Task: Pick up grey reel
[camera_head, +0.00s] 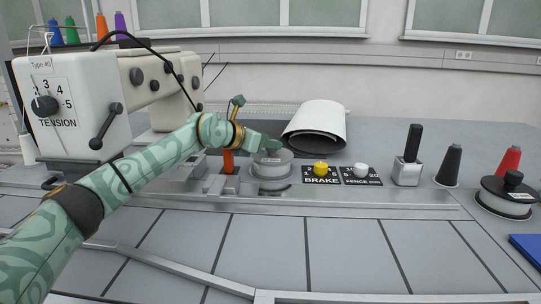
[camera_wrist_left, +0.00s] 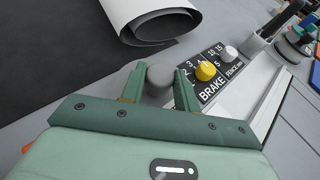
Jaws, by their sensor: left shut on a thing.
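The grey reel (camera_head: 271,172) is a short round drum with a light band and a grey knob on top, behind the metal ledge in the head view. My left gripper (camera_head: 268,147) comes from the left and is over its top. In the left wrist view, my left gripper (camera_wrist_left: 158,82) is shut on the reel's rounded grey knob (camera_wrist_left: 160,74), one finger on each side. The drum below is hidden there by the gripper. I cannot tell if the reel touches the surface under it. My right gripper is not in view.
A sewing machine (camera_head: 90,100) stands left. An orange post (camera_head: 229,162) is just left of the reel. A rolled sheet (camera_head: 317,122) lies behind. Yellow (camera_head: 320,168) and white (camera_head: 361,169) knobs, a black-handled lever (camera_head: 412,150), cones and a black-knobbed reel (camera_head: 506,196) stand right.

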